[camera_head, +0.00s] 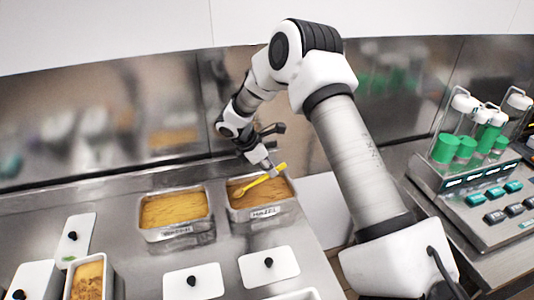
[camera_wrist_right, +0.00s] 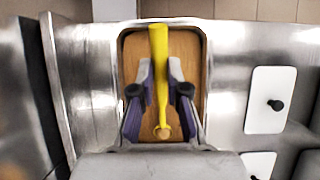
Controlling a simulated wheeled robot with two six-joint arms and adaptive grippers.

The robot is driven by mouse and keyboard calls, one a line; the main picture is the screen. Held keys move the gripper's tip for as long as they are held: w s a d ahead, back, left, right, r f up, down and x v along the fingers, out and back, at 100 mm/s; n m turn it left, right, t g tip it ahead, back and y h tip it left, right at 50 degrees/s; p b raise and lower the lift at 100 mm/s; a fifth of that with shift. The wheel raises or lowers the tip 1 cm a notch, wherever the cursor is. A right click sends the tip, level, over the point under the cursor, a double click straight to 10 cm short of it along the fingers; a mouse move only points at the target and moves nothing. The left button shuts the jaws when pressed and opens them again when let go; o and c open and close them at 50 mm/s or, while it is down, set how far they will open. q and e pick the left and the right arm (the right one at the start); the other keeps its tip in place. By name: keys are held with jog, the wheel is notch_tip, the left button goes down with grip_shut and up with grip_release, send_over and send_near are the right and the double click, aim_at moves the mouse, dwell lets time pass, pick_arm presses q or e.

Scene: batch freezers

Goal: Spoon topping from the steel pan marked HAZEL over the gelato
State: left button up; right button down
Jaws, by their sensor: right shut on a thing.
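The steel pan marked HAZEL (camera_head: 264,214) sits in the counter and is filled with a golden-brown topping; it also shows in the right wrist view (camera_wrist_right: 205,70). My right gripper (camera_head: 268,170) is over this pan, shut on a yellow spoon (camera_head: 258,183). In the right wrist view the spoon (camera_wrist_right: 159,75) runs between the two fingers (camera_wrist_right: 161,88). Its bowl end holds a small brown patch that looks like topping. I cannot tell whether the bowl touches the topping. A narrow pan with yellow-brown contents (camera_head: 88,280), possibly the gelato, stands at lower left. My left gripper is not in view.
A second steel pan (camera_head: 175,236) of similar topping sits left of the HAZEL pan. White lids with black knobs (camera_head: 192,282) lie along the front. A dispenser with green-filled cylinders and buttons (camera_head: 485,190) stands at right. A steel wall (camera_head: 100,120) is behind.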

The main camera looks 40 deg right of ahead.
aim_at(285, 163)
notch_tip(285, 163, up, 2)
jog(key=shift+s+r+p, duration=0.1)
jog(key=shift+p, duration=0.55)
jog(key=shift+s+d+r+p, duration=0.2)
jog(key=shift+d+r+p, duration=0.3)
jog(key=shift+r+p, duration=0.45)
jog(key=shift+s+d+t+y+p, duration=0.3)
jog(key=shift+d+y+p, duration=0.1)
jog(key=shift+y+p, duration=0.3)
jog(key=shift+s+d+t+y+p, duration=0.4)
jog(key=shift+d+y+p, duration=0.25)
jog(key=shift+p, duration=0.4)
jog(key=shift+s+d+f+t+y+p, duration=0.1)
jog(key=shift+d+f+t+y+p, duration=0.05)
jog(key=shift+d+t+y+p, duration=0.25)
jog(key=shift+f, duration=0.1)
